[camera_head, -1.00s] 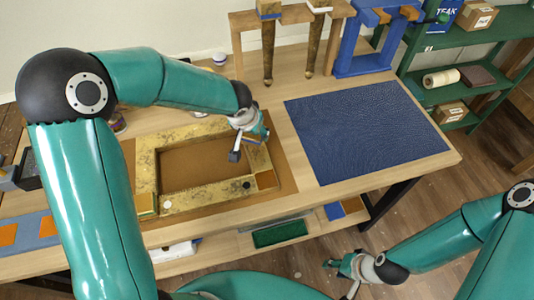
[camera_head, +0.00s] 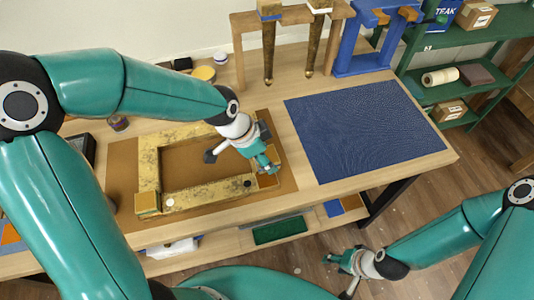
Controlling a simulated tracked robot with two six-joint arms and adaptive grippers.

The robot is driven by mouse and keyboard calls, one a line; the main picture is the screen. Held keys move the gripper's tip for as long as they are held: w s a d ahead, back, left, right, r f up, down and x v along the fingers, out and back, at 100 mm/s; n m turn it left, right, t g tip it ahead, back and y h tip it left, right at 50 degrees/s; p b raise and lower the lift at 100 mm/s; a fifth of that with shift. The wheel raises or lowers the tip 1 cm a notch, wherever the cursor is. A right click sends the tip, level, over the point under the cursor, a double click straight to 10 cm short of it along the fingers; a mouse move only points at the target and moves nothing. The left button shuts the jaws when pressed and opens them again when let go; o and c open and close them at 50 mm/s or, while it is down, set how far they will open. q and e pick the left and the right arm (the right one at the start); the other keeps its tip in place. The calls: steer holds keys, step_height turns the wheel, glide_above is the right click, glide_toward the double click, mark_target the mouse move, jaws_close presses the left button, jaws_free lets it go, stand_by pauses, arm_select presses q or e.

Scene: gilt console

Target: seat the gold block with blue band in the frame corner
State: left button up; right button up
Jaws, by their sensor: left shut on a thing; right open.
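The gilt frame (camera_head: 148,170) lies flat on a brown mat on the bench. Its front-right corner (camera_head: 267,181) shows a bare brown patch, and its front-left corner (camera_head: 147,203) a tan one. My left gripper (camera_head: 264,164) is low over the right side of the frame, just behind the front-right corner. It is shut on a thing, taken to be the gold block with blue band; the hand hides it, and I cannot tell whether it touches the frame. My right gripper (camera_head: 345,272) is open and empty, over the floor in front of the bench.
A blue mat (camera_head: 360,125) lies clear on the right of the bench. A wooden rack (camera_head: 238,50) and a blue stand (camera_head: 345,50) are at the back. Green shelves (camera_head: 470,45) stand at the right. A yellow-lidded tin (camera_head: 204,73) is behind the frame.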

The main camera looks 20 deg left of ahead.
mark_target(271, 177)
arm_select(q)
steer(key=shift+s+d, duration=0.15)
steer(key=shift+f+b, duration=2.2)
steer(key=shift+f, duration=0.8)
steer(key=shift+f+b, duration=0.7)
steer(key=shift+b, duration=0.05)
steer(key=shift+f, duration=0.1)
steer(key=o, duration=1.2)
steer(key=shift+o, duration=0.2)
steer(key=v, duration=1.2)
steer(key=shift+w, duration=0.2)
